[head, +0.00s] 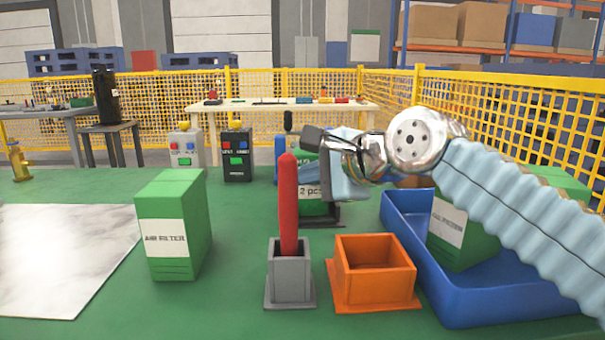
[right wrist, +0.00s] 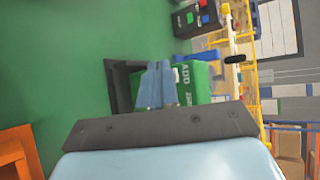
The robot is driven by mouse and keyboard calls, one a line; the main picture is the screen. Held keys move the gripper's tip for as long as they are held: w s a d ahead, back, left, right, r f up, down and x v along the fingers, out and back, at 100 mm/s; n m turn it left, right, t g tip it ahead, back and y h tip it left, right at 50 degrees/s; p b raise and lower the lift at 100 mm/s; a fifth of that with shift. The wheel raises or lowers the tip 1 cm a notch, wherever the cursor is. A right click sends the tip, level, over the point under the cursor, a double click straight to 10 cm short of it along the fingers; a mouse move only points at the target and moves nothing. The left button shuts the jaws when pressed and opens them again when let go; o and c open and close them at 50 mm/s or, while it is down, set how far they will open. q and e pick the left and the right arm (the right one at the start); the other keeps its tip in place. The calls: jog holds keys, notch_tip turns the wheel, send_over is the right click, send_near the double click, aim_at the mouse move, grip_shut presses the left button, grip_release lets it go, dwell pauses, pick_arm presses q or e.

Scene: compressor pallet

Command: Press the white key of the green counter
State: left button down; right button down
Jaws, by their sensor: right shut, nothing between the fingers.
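The green counter (head: 318,208) stands on a dark base beyond the red rod, with "2 pcs" on its front. My right gripper and the rod cover much of it in the head view. In the right wrist view the green counter (right wrist: 200,88) shows the word "ADD" and part of a second label. A small whitish patch by "ADD", apparently the white key (right wrist: 176,74), shows just beside my fingertips. My right gripper (right wrist: 157,82) is shut and empty, its fingers overlapping the counter's near edge; I cannot tell whether they touch it. My left gripper is out of view.
A red rod (head: 288,205) stands upright in a grey holder (head: 290,287) in front of the counter. An orange open box (head: 375,290) and a blue tray (head: 480,303) are to the right. A green air filter box (head: 172,228) stands left. A black keyed box (head: 237,158) is behind.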

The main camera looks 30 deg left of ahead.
jog(key=shift+s+d+b, duration=0.4)
jog(key=shift+s, duration=0.25)
jog(key=shift+s+d+b, duration=0.65)
jog(key=shift+s+b, duration=0.1)
jog(key=shift+s, duration=0.25)
jog(key=shift+s+d+b, duration=0.25)
jog(key=shift+s+d, duration=0.1)
jog(key=shift+s, duration=0.25)
jog(key=shift+s+d+b, duration=0.2)
jog(key=shift+s+d, duration=0.15)
jog(key=shift+s, duration=0.25)
